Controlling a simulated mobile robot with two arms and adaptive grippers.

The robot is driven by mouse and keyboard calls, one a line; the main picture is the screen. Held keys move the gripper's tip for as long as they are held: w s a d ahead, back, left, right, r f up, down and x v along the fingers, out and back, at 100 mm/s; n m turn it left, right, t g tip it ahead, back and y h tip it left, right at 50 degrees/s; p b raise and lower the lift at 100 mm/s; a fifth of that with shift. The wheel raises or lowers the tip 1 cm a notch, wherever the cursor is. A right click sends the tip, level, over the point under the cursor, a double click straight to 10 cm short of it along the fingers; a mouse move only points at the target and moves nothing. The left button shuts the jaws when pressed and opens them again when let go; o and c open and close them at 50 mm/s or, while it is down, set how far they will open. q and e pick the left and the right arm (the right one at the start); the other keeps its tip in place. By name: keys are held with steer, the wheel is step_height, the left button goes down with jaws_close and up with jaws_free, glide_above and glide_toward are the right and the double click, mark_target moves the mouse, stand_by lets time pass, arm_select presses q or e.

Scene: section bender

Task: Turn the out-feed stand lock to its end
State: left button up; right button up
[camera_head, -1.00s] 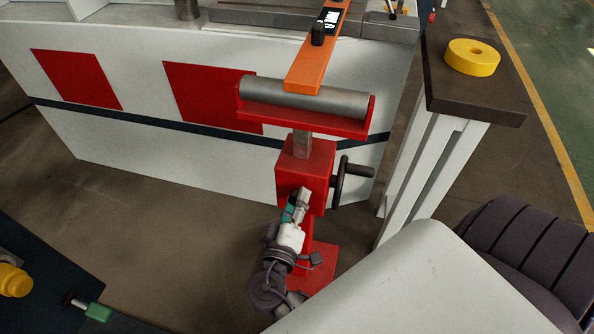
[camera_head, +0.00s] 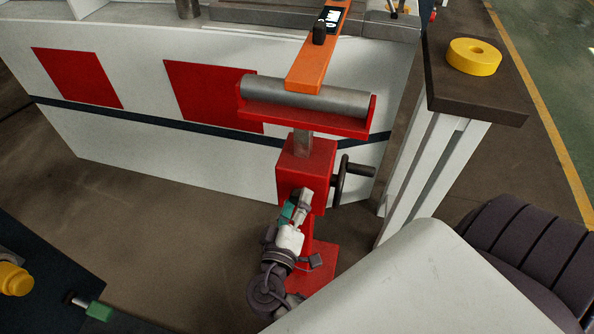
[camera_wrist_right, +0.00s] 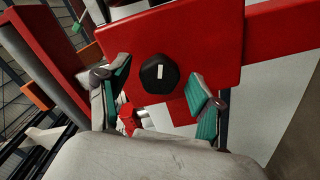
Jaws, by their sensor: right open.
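The out-feed stand (camera_head: 295,180) is a red post with a roller on top, in the middle of the head view. Its lock, a black round knob (camera_wrist_right: 160,73) with a white mark, sits on the red face in the right wrist view. The mark looks nearly upright there. My right gripper (camera_head: 296,206) is at the front of the red housing and hides the knob in the head view. In the wrist view my right gripper (camera_wrist_right: 158,82) is open, with one green-padded finger on each side of the knob and gaps between. My left gripper is not in view.
An orange bar (camera_head: 318,60) lies over the grey roller (camera_head: 310,94). Floor is clear left of the stand.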

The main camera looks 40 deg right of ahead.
steer(key=v, duration=0.6)
steer(key=shift+s+a, duration=0.25)
steer(key=shift+s, duration=0.05)
steer(key=shift+w, duration=0.1)
